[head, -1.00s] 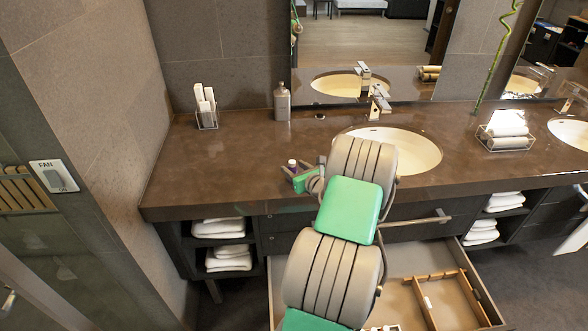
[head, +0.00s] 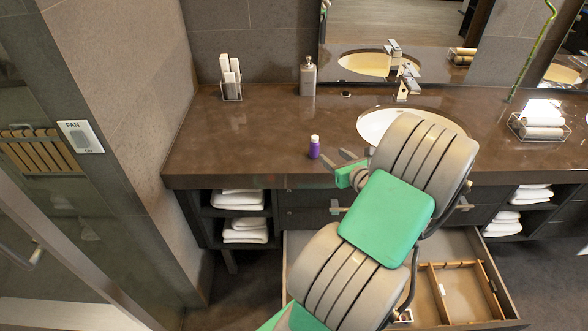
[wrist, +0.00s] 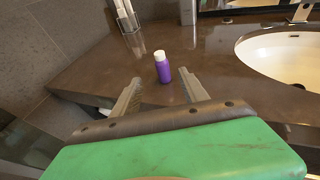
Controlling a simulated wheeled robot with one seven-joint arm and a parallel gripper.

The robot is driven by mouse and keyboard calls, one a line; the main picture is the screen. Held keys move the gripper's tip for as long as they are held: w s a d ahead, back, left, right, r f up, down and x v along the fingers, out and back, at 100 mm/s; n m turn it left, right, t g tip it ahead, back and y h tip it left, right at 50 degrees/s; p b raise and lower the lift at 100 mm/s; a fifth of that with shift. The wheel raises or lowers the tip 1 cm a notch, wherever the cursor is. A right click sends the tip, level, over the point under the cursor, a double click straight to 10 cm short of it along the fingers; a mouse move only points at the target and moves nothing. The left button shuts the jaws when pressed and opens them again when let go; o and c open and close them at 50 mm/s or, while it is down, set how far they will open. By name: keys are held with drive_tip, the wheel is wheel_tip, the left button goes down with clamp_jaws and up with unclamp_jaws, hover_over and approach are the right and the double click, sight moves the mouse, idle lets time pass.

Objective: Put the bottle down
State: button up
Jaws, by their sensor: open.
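A small purple bottle with a white cap (head: 315,147) stands upright on the brown countertop (head: 240,135), near its front edge and left of the sink. It also shows in the wrist view (wrist: 162,67), just beyond the fingertips and between their lines. My gripper (head: 347,158) is open and empty, right of the bottle in the head view. Its two spread fingers show in the wrist view (wrist: 158,88), with a gap between them and the bottle.
A grey dispenser bottle (head: 308,77) and a clear holder with white items (head: 231,80) stand at the back. The sink (head: 385,124) lies to the right. An open drawer (head: 425,310) juts out below the counter. The countertop's left part is clear.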

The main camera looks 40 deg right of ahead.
drive_tip(key=w+a+r+n+g+y, duration=0.1)
drive_tip(key=w+a+n+g+y, duration=0.25)
drive_tip(key=a+n, duration=0.85)
drive_tip(key=w+a+r+n+g+y, duration=0.25)
drive_tip(key=w+a+n, duration=0.25)
drive_tip(key=a+n, duration=0.7)
drive_tip(key=s+a+r+n+g, duration=0.2)
drive_tip(key=s+a+n, duration=0.4)
drive_tip(key=a+n, duration=0.1)
drive_tip(key=s+a+r+n+g+h, duration=0.1)
drive_tip(key=s+a+r+n, duration=0.1)
drive_tip(key=s+a+n, duration=0.5)
drive_tip(key=shift+a+r+n+g, duration=0.25)
drive_tip(key=shift+a+n+g, duration=0.15)
drive_tip(key=shift+a+n, duration=0.55)
drive_tip(key=shift+a, duration=0.15)
